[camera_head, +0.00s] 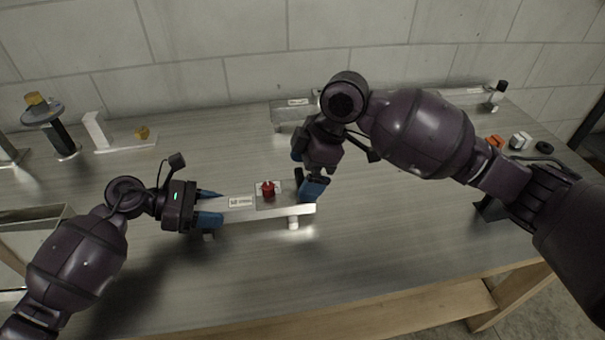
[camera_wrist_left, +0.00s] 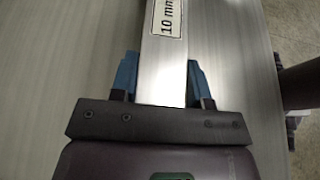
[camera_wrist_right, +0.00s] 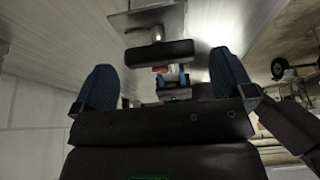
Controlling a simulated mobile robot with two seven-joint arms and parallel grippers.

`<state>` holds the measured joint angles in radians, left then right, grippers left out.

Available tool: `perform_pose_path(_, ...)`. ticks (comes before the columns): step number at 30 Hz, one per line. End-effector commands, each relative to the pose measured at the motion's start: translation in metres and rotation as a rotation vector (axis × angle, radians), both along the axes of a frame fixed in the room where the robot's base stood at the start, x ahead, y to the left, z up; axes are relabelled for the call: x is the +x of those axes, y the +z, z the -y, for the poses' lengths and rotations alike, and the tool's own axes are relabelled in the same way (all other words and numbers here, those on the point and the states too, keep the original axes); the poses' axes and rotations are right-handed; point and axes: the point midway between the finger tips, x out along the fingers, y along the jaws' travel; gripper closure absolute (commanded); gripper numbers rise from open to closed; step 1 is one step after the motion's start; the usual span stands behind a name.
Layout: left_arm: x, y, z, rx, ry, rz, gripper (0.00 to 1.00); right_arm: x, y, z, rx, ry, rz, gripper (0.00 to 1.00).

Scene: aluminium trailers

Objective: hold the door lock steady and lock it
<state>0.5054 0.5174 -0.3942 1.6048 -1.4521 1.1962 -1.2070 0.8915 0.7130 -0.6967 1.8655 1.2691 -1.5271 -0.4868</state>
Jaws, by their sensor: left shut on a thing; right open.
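The door lock (camera_head: 273,212) is a light metal bar with a label and a red knob (camera_head: 268,188) on a grey plate, raised on short feet above the table. A black handle (camera_head: 299,180) stands at its right end. My left gripper (camera_head: 209,205) is shut on the bar's left end, with blue fingers on both sides in the left wrist view (camera_wrist_left: 161,78). My right gripper (camera_head: 306,176) is open at the right end. In the right wrist view, the black handle (camera_wrist_right: 158,54) shows between and beyond the spread fingers, and the red knob is partly hidden behind it.
Another metal fixture (camera_head: 292,110) stands behind, near the wall. A white bracket with a yellow piece (camera_head: 142,133) and a round dark stand (camera_head: 42,112) are at the left. Orange and white small parts (camera_head: 519,140) lie at the right. The table front is clear.

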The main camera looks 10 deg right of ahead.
Motion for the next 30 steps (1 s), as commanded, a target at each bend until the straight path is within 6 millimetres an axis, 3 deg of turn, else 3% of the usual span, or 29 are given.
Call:
perform_pose_path(6,-0.0001,0.0,0.0,0.0,0.0,0.0,0.88,-0.0001,-0.0123,-0.0051,-0.001,0.0,0.0,0.0)
perform_pose_path(14,-0.0001,0.0,0.0,0.0,0.0,-0.001,0.88,0.0,-0.0132,-0.0055,-0.001,0.001,0.0,0.0)
perform_pose_path(24,-0.0001,0.0,0.0001,0.0,0.0,-0.001,0.88,0.0,-0.013,-0.0055,-0.001,0.001,0.0,0.47)
perform_pose_path(30,-0.0001,0.0,0.0001,0.0,0.0,-0.001,0.88,-0.0001,-0.0129,-0.0054,-0.001,-0.013,0.001,0.47)
